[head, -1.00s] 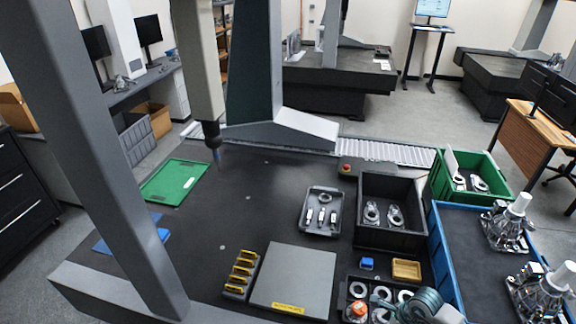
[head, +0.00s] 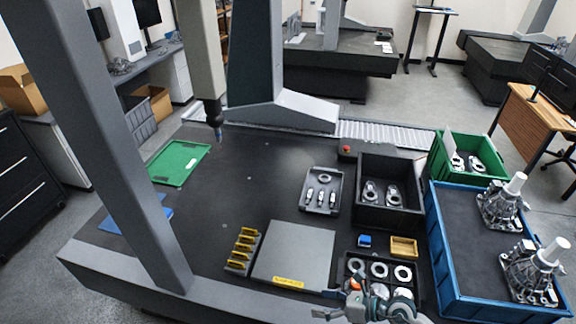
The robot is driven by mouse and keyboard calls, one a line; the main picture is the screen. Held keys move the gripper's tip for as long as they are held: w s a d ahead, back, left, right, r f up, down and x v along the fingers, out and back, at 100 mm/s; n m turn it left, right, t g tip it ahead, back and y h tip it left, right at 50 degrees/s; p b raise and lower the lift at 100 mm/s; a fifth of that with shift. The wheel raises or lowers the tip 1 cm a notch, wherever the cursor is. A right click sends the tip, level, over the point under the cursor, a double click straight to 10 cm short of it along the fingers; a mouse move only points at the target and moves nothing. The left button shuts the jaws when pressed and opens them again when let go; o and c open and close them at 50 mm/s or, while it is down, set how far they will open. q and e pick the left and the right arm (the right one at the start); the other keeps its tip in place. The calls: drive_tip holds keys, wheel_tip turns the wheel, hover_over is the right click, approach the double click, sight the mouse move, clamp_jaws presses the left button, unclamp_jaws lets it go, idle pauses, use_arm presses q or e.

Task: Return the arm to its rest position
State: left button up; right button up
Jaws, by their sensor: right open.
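My right gripper (head: 328,303) is at the bottom edge of the head view, with its fingers apart and pointing left. It is empty, near the front edge of the dark table (head: 215,225). It is just right of and below the grey plate (head: 292,250) with a yellow label. My right arm covers part of the black tray (head: 398,258) holding several metal rings. My left arm and left gripper are out of view.
A gantry column (head: 110,150) rises at the left and a probe (head: 214,115) hangs over the table. A black bin (head: 388,218), a green bin (head: 440,150) and a blue crate (head: 445,270) with machine parts stand at the right. The table's middle is clear.

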drive_tip(key=w+d+r+m+t+h, duration=0.1)
drive_tip(key=w+r+m+t, duration=0.1)
drive_tip(key=r+m+t, duration=0.45)
drive_tip(key=w+d+r+m+t, duration=0.15)
drive_tip(key=r+m+t, duration=0.25)
drive_tip(key=m+t, duration=0.5)
drive_tip(key=s+d+f+m+g+h, duration=0.1)
drive_tip(key=d+f+m+g+h, duration=0.1)
drive_tip(key=d+f+m+h, duration=0.6)
drive_tip(key=s+d+f+m+g+h, duration=0.1)
drive_tip(key=d+f+m+g+h, duration=0.35)
drive_tip(key=m, duration=0.75)
drive_tip(key=s+a+f+m+g, duration=0.2)
drive_tip(key=s+f+m+g, duration=0.25)
drive_tip(key=s+f, duration=0.4)
drive_tip(key=s+a+f+m+g, duration=0.25)
drive_tip(key=s+f+g, duration=0.35)
drive_tip(key=s, duration=0.5)
wheel_tip(320, 180, down, 26)
drive_tip(key=s, duration=0.3)
drive_tip(key=s+d+f+g, duration=0.1)
drive_tip(key=s+d+f, duration=0.1)
drive_tip(key=s+f, duration=0.5)
drive_tip(key=s+d+f+g, duration=0.1)
drive_tip(key=s+f, duration=0.7)
drive_tip(key=s, duration=0.2)
drive_tip(key=shift+d, duration=0.35)
